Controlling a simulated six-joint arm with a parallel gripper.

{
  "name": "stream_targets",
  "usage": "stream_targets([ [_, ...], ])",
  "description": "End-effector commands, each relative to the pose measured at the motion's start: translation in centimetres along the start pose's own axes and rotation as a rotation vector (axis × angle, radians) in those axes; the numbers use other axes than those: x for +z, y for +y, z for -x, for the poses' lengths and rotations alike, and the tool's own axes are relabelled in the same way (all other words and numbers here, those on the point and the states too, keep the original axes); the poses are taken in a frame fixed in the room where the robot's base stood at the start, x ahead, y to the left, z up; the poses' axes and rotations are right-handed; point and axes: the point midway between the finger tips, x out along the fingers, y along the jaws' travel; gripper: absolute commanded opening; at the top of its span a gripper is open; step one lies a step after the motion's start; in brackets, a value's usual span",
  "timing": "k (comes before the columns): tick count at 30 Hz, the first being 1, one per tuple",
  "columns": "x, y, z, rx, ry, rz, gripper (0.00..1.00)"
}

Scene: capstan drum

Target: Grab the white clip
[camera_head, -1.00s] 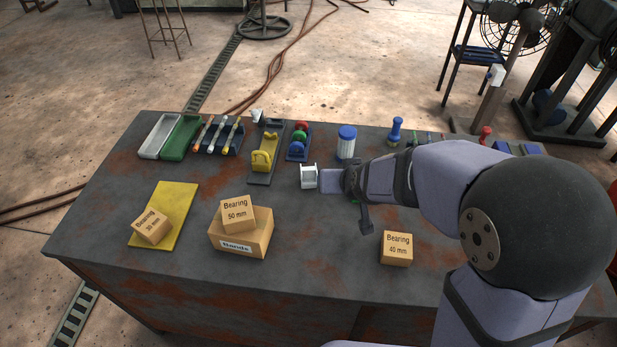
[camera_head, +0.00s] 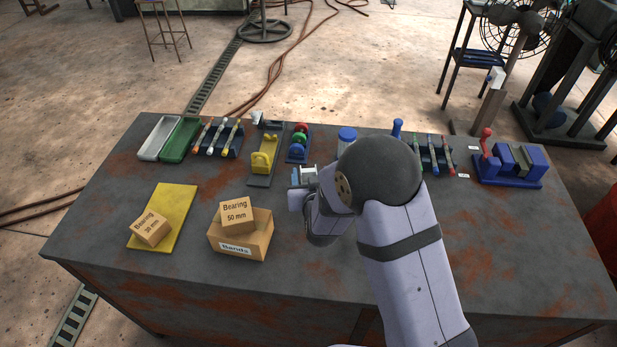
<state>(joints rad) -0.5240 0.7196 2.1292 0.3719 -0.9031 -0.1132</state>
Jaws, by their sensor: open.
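A small white piece (camera_head: 257,117) stands at the back edge of the table, behind the grey board with the yellow bracket (camera_head: 262,162). It may be the white clip, but it is too small to be sure. My gripper (camera_head: 303,176) is open over the middle of the table, right of the grey board and in front of the red, green and blue drums (camera_head: 299,143). I see nothing held between its fingers, though the view there is small. My arm hides the table to the right of the gripper.
The box marked Bearing 50 mm (camera_head: 236,216) sits on the Bands box (camera_head: 254,238) in front. A blue-lidded jar (camera_head: 347,134) stands close behind my arm. The table's front right is clear.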

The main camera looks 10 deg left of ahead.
Motion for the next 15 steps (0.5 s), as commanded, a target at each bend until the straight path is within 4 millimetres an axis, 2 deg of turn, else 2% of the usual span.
stream_targets([
  [6, -0.1, 0.0, -1.5, 0.001, -0.001, 0.000, 0.57],
  [15, -0.1, -0.1, -2.3, 0.001, -0.001, 0.000, 0.57],
])
